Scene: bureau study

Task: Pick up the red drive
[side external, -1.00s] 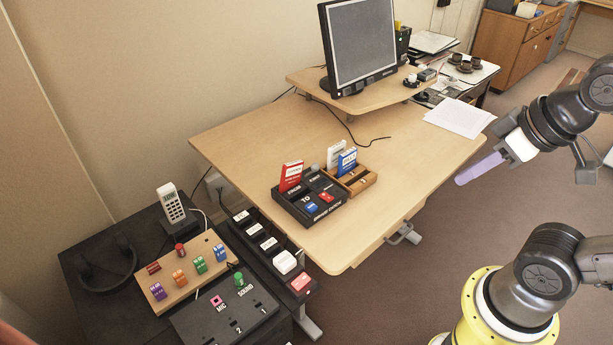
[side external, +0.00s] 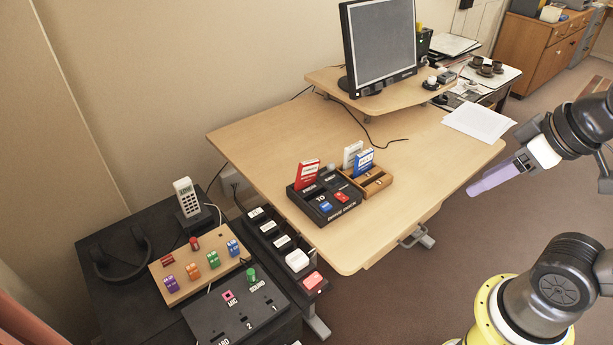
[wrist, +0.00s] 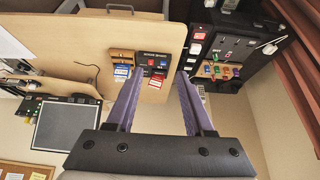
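The red drive (side external: 307,174) is a flat red block with a white label, standing upright in the black dock box (side external: 324,212) on the desk. In the wrist view the red drive (wrist: 156,83) shows between the two purple fingers. My gripper (side external: 472,191) is in the air off the desk's right side, well away from the drive. In the wrist view my gripper (wrist: 159,73) is open, with nothing between the fingers. The drive's lower end is hidden in the dock.
A blue drive (side external: 364,163) and a white drive (side external: 352,155) stand in a wooden holder (side external: 378,182) beside the dock. A monitor (side external: 380,45) stands on a raised shelf behind. The desk (side external: 270,150) is clear left of the dock. Papers (side external: 479,122) lie at right.

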